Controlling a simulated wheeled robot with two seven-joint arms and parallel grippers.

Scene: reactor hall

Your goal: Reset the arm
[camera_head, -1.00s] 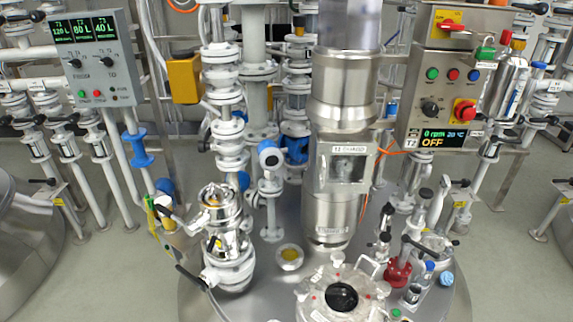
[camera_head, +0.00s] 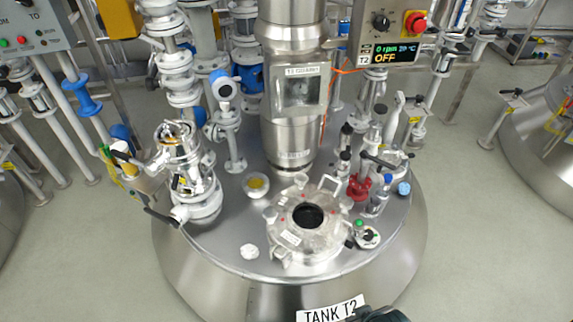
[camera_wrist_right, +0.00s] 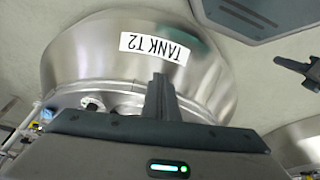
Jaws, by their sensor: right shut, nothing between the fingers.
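My right gripper (camera_head: 374,313) shows only as a small dark piece at the bottom edge of the head view, beside the TANK T2 label (camera_head: 331,309). In the right wrist view its fingers (camera_wrist_right: 158,82) are together, shut and empty. They point toward the steel wall of tank T2 (camera_wrist_right: 85,62), and the label (camera_wrist_right: 155,47) appears upside down just beyond them. I cannot tell the exact gap to the tank. My left gripper is in neither view.
The tank top (camera_head: 222,240) carries a round open hatch (camera_head: 308,216), a valve assembly (camera_head: 183,180), a steel column (camera_head: 289,100) and several small fittings. A control box (camera_head: 388,35) reads OFF. Grey floor (camera_head: 480,260) is clear at right.

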